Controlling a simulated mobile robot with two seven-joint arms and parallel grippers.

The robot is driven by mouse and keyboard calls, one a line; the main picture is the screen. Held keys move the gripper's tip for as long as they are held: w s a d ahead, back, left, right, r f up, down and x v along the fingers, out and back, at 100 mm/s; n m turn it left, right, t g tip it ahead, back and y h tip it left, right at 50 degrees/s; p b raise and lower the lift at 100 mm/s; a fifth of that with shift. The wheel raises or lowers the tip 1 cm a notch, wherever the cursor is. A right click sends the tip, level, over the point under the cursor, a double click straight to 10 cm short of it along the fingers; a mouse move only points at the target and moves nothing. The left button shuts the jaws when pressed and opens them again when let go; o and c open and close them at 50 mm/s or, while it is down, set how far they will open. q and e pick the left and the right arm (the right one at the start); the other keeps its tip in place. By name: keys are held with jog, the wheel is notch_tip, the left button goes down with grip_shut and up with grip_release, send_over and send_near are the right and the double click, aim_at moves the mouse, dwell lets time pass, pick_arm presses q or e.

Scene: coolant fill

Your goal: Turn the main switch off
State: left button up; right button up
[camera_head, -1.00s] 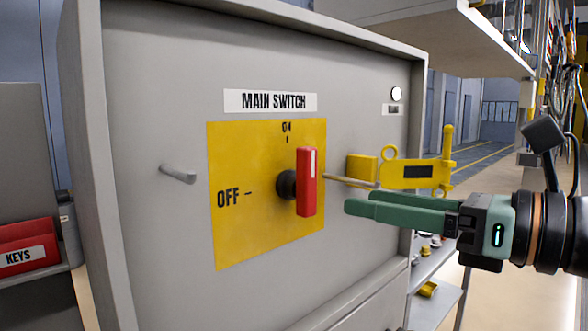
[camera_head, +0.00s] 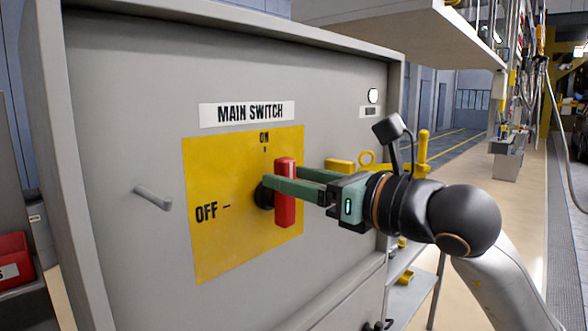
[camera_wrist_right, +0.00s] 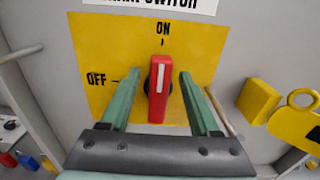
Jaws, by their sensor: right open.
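The main switch is a red handle (camera_head: 285,205) on a black hub, set on a yellow plate (camera_head: 215,255) marked ON at the top and OFF at the left. The handle is upright, its white line pointing to ON. It also shows in the right wrist view (camera_wrist_right: 158,95). My right gripper (camera_head: 285,183) is at the handle with its green fingers open, one on each side. In the right wrist view, gaps show between the handle and both fingers (camera_wrist_right: 160,95). In the head view the near finger covers part of the handle and hub. My left gripper is out of view.
A grey peg (camera_head: 153,198) sticks out of the cabinet left of the plate. A yellow padlock-like device (camera_wrist_right: 297,122) and a yellow block (camera_wrist_right: 256,100) are to the right. A white round lamp (camera_head: 373,96) sits at the upper right. A shelf (camera_head: 400,30) overhangs behind.

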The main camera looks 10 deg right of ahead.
jog(key=shift+w+a, duration=0.1)
jog(key=shift+w, duration=0.1)
grip_shut()
dwell(0.5)
